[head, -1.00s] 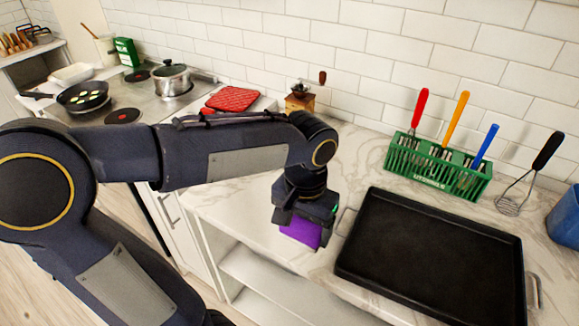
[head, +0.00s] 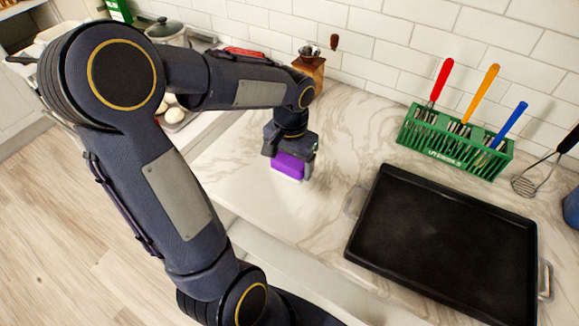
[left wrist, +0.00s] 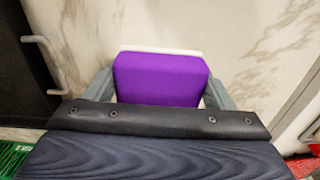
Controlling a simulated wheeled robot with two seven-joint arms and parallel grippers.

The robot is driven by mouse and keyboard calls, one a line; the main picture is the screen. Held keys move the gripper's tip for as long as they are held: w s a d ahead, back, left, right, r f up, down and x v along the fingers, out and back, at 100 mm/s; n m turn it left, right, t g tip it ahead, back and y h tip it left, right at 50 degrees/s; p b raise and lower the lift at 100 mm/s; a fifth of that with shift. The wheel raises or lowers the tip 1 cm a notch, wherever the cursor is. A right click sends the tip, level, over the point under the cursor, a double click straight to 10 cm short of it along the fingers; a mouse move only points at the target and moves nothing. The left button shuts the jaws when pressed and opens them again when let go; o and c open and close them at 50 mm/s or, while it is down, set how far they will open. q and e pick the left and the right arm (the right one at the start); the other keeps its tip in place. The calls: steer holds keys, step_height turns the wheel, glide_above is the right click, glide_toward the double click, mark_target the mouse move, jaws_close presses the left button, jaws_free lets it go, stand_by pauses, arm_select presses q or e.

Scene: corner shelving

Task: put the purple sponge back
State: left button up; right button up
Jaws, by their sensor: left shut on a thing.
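The purple sponge (head: 288,166) is between the fingers of my left gripper (head: 290,160), which is shut on it. In the head view the sponge is over the marble counter (head: 330,130), left of the black tray. I cannot tell from the head view whether it touches the counter. In the left wrist view the sponge (left wrist: 160,78) fills the space between both fingers, with a pale edge along its far side. My right gripper is not in view.
A black tray (head: 440,240) with metal handles lies at the right. Behind it stand a green utensil basket (head: 455,143) and a whisk (head: 545,165). A wooden grinder (head: 308,68) stands by the wall. Counter between grinder and tray is clear.

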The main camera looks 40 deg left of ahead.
mark_target(289, 163)
arm_select(q)
steer(key=shift+w+a+f, duration=0.35)
steer(key=shift+a+f, duration=0.05)
steer(key=shift+f, duration=0.25)
steer(key=shift+w+a+f, duration=0.35)
steer(key=shift+f, duration=0.25)
steer(key=shift+w+a+f, duration=0.1)
steer(key=shift+w+f, duration=0.05)
steer(key=shift+f, duration=1.55)
steer(key=shift+f, duration=0.25)
steer(key=o, duration=1)
steer(key=shift+c, duration=0.2)
steer(key=shift+r, duration=0.15)
